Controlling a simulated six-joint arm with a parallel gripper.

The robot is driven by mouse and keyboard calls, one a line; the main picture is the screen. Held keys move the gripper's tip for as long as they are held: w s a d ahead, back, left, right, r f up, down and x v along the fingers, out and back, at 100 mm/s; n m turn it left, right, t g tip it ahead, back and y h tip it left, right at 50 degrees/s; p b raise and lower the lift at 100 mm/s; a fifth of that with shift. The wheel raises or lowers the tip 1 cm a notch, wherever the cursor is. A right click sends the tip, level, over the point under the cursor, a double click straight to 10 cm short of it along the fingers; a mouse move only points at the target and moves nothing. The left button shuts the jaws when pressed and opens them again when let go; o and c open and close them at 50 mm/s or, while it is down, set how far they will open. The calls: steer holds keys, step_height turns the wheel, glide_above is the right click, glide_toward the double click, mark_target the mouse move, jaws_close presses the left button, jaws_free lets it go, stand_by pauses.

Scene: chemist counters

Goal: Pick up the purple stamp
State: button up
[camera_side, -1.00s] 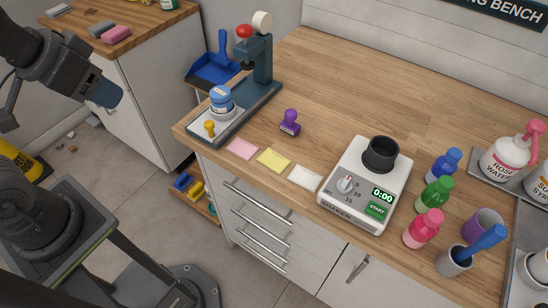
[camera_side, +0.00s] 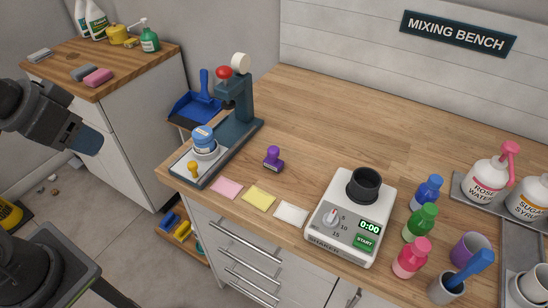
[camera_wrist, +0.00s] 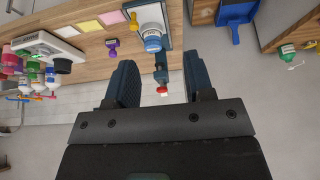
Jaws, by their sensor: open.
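The purple stamp (camera_side: 273,158) stands upright on the wooden bench, behind the row of paper notes and right of the press. My gripper (camera_side: 90,140) is at the far left in the side view, well away from the stamp and clear of the bench. In the wrist view my gripper (camera_wrist: 160,85) has its two fingers apart with nothing held between them.
A press (camera_side: 240,105) with a blue-lidded jar (camera_side: 203,138) and a yellow stamp (camera_side: 193,169) stands left of the purple stamp. Pink (camera_side: 227,188), yellow (camera_side: 259,197) and white notes (camera_side: 291,212) lie in front. A shaker (camera_side: 350,215) and bottles stand right. Bench behind is clear.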

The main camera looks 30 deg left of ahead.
steer(key=shift+o, duration=0.4)
steer(key=shift+o, duration=1.2)
steer(key=w+d+r+n+g, duration=0.1)
steer(key=w+d+r+n, duration=0.1)
steer(key=w, duration=0.4)
steer(key=w+d+r+n+g, duration=0.1)
steer(key=w+d+r+n, duration=0.15)
steer(key=w, duration=0.35)
steer(key=n+g, duration=0.4)
steer(key=n, duration=0.4)
glide_above(273, 159)
steer(key=w, duration=0.2)
step_height(273, 159, down, 10)
steer(key=shift+n, duration=0.25)
steer(key=f, duration=0.8)
steer(key=shift+s, duration=0.25)
steer(key=shift+s+a+f, duration=0.1)
steer(key=shift+s+f, duration=0.1)
steer(key=shift+f, duration=1.3)
steer(key=shift+s+a+f, duration=0.1)
steer(key=shift+s+f, duration=0.1)
steer(key=shift+f, duration=1.25)
